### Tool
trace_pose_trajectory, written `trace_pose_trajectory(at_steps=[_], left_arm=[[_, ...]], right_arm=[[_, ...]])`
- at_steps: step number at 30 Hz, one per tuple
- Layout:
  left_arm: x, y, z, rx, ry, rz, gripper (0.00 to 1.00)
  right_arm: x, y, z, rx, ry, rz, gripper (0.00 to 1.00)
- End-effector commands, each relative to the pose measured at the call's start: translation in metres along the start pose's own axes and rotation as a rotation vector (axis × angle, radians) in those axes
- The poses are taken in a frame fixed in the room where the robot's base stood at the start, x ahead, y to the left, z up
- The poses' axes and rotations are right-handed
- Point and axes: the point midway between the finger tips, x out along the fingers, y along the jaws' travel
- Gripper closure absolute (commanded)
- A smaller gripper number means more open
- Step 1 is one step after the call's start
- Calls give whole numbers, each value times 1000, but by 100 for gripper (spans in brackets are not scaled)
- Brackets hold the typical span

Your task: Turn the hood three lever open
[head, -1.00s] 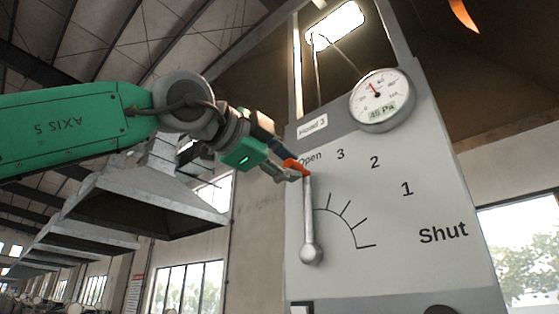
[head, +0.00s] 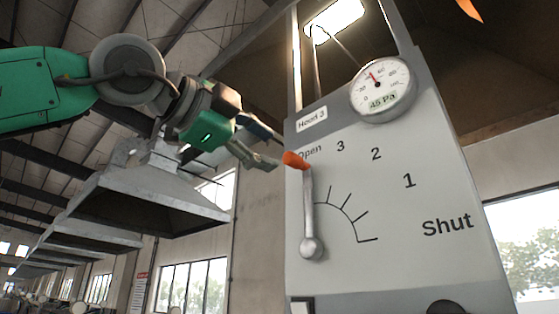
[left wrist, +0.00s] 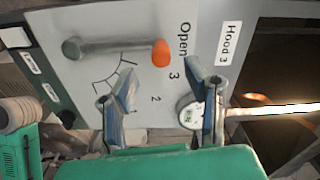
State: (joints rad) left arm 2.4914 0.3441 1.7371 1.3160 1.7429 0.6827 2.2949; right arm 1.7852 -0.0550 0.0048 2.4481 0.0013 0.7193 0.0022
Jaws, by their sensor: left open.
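The hood three lever (head: 309,210) is a metal arm on a grey panel marked Hood 3. It stands nearly upright from its round pivot, and its orange knob (head: 295,159) is at the top, just below the word Open. My left gripper (head: 277,150) is open, at the left of the knob, with its fingertips close to it but not around it. In the left wrist view the lever (left wrist: 115,45) lies sideways, and its orange knob (left wrist: 161,54) shows beyond the gap between my open fingers (left wrist: 167,88). My right gripper is not in view.
The panel (head: 400,260) has a scale from Open through 3, 2, 1 to Shut. A round gauge (head: 381,88) at its top right reads about 45 Pa. Metal extraction hoods (head: 150,195) hang at the left. Free air lies left of the panel.

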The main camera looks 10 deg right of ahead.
Motion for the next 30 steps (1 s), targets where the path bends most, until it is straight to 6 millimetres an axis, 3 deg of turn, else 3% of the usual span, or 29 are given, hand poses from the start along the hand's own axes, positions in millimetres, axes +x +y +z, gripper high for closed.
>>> trace_pose_trajectory(at_steps=[3,9,30], left_arm=[[-25,0,-1,2,0,-1,58],[-48,1,-1,1,0,2,58],[-53,2,-2,1,1,3,58]], right_arm=[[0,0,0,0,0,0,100],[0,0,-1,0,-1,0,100],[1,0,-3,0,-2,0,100]])
